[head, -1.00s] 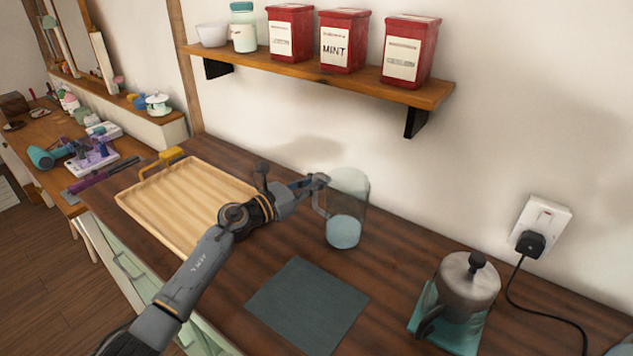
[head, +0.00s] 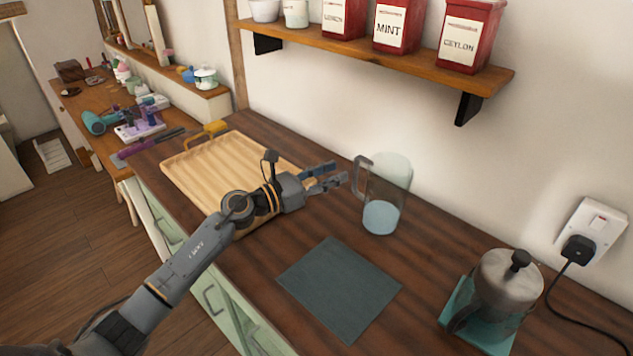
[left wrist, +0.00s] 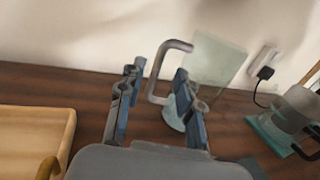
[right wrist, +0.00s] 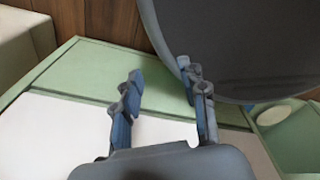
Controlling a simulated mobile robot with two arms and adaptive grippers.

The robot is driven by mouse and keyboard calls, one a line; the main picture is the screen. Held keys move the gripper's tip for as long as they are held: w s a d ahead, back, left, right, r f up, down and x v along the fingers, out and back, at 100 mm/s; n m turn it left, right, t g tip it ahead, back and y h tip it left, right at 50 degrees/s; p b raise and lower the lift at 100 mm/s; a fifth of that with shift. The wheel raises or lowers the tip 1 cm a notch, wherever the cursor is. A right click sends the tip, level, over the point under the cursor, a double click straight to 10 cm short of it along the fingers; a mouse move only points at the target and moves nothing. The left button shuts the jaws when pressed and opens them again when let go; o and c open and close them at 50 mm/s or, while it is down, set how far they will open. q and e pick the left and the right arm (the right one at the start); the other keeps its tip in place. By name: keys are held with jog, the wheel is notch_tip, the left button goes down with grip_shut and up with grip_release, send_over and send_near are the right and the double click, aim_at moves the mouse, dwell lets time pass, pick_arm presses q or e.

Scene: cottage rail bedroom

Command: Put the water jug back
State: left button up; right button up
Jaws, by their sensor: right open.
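The water jug (head: 382,190) is clear with a grey handle and pale blue water low inside. It stands upright on the dark wooden counter near the wall, behind the dark square mat (head: 338,288) and off it. My left gripper (head: 332,179) is open and empty just left of the jug's handle, apart from it. In the left wrist view the jug (left wrist: 213,68) and its handle show beyond the right finger. My right gripper (right wrist: 160,97) is open and empty in the right wrist view, near pale green furniture; it is not in the head view.
A wooden tray (head: 205,175) lies left of the jug, partly under my left arm. A metal press pot (head: 508,285) stands on a teal base at the right. A shelf (head: 420,68) with red tins hangs above. A plug and cable (head: 578,250) are at the right wall.

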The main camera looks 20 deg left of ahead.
pick_arm(q)
jog(key=v, duration=0.4)
jog(key=shift+s+a+b, duration=0.1)
jog(key=shift+s+b, duration=0.1)
jog(key=shift+b, duration=0.15)
